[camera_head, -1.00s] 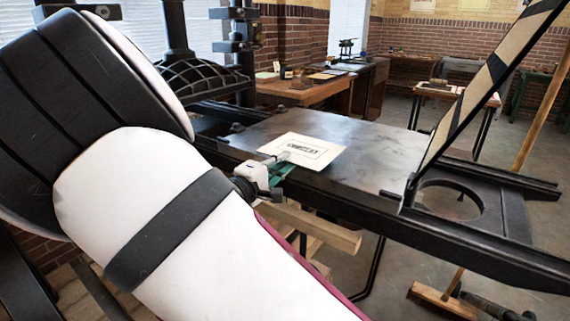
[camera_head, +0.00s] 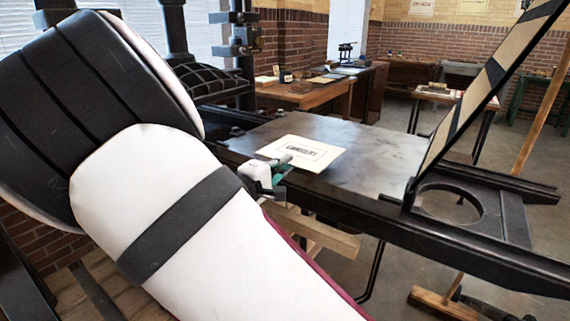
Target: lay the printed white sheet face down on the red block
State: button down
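The printed white sheet (camera_head: 322,153) lies flat on the dark metal bed of the press, with its black framed print facing up. My gripper (camera_head: 283,162) is small in view at the near left edge of the sheet, its tips overlapping that edge in the picture. I cannot tell whether it touches or pinches the paper. My white arm runs across the lower left and hides the area in front of the press. No red block can be made out in this view.
The press bed (camera_head: 385,155) is clear to the right of the sheet. A hinged frame (camera_head: 470,105) stands raised at its right end, beside a round opening. Dark press columns stand at the back left. A wooden table (camera_head: 305,97) with small items stands behind.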

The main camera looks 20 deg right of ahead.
notch_tip(320, 180, up, 3)
jog(key=shift+f+p, duration=0.2)
jog(key=shift+p, duration=0.45)
jog(key=shift+f, duration=0.1)
jog(key=shift+s+a, duration=0.1)
jog(key=s+a+r+p, duration=0.3)
jog(key=s+a+p, duration=0.1)
jog(key=a, duration=0.1)
jog(key=shift+a, duration=0.25)
dwell(2.0)
jog(key=s+d+r+n+t+y+p, duration=0.3)
jog(key=s+n+t+y+p, duration=0.3)
jog(key=y+p, duration=0.3)
jog(key=shift+s+r+n+t+p, duration=0.3)
jog(key=shift+s+n+p, duration=0.1)
jog(key=shift+s+n, duration=0.3)
